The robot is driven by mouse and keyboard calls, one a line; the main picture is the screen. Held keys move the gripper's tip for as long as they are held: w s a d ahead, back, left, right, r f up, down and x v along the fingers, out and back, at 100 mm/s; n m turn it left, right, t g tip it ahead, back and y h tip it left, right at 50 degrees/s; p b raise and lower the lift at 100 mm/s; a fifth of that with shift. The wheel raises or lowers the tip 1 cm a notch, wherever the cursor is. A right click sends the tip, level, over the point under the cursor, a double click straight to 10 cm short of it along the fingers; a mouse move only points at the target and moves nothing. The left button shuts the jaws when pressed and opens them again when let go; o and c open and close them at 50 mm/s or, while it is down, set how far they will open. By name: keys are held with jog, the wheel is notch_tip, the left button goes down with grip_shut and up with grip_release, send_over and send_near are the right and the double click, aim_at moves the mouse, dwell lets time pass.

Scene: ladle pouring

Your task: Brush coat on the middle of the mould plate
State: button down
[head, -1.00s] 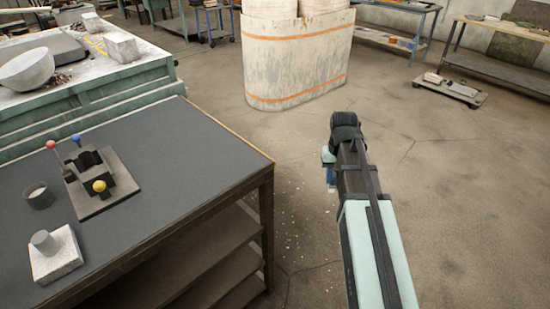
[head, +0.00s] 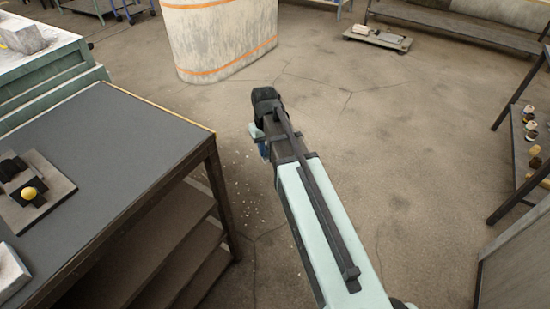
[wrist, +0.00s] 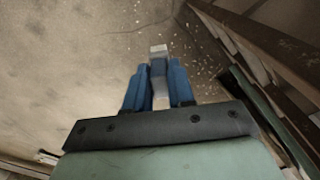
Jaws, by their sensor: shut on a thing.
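In the wrist view my gripper (wrist: 158,85) has its blue fingers shut on a narrow pale thing (wrist: 158,50), which looks like the brush; its far end points away over the floor. In the head view my gripper (head: 262,148) is mostly hidden behind my wrist, over bare floor right of the dark table (head: 130,135). The held thing cannot be made out there. On the table's left are a grey plate (head: 58,186) with black blocks and a yellow knob, and part of a white block (head: 8,275). I cannot tell which thing is the mould plate.
The dark table has open shelves (head: 150,245) below, and its right part is bare. A green bench (head: 50,90) stands behind it. A pale drum (head: 220,40) stands at the back. Shelving with small bottles (head: 530,130) is at the right.

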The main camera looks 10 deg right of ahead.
jog(key=w+a+r+n, duration=0.5)
jog(key=w+a+r, duration=0.6)
jog(key=w+a, duration=0.3)
jog(key=a+r+n, duration=0.2)
jog(key=a+r, duration=0.1)
jog(key=a, duration=0.4)
jog(key=w+a+r+n, duration=0.1)
jog(key=a+r+n, duration=0.2)
jog(key=a, duration=0.5)
jog(key=a+r+n, duration=0.2)
jog(key=a+r, duration=0.1)
jog(key=a, duration=0.4)
jog(key=shift+w+a, duration=0.25)
jog(key=shift+w, duration=0.1)
jog(key=s+a+r+n, duration=0.3)
jog(key=s+a+n, duration=0.3)
jog(key=s+a, duration=0.85)
jog(key=s+a+r+n, duration=0.3)
jog(key=s+a+n, duration=0.4)
jog(key=s+a, duration=0.7)
jog(key=shift+w+a+f, duration=0.45)
jog(key=shift+a+f, duration=0.05)
jog(key=shift+f, duration=0.5)
jog(key=shift+w+a+f, duration=0.5)
jog(key=shift+a+f, duration=0.05)
jog(key=shift+f, duration=0.4)
jog(key=shift+w+a+f, duration=0.45)
jog(key=shift+a+f, duration=0.05)
jog(key=shift+f, duration=0.5)
jog(key=shift+f, duration=0.6)
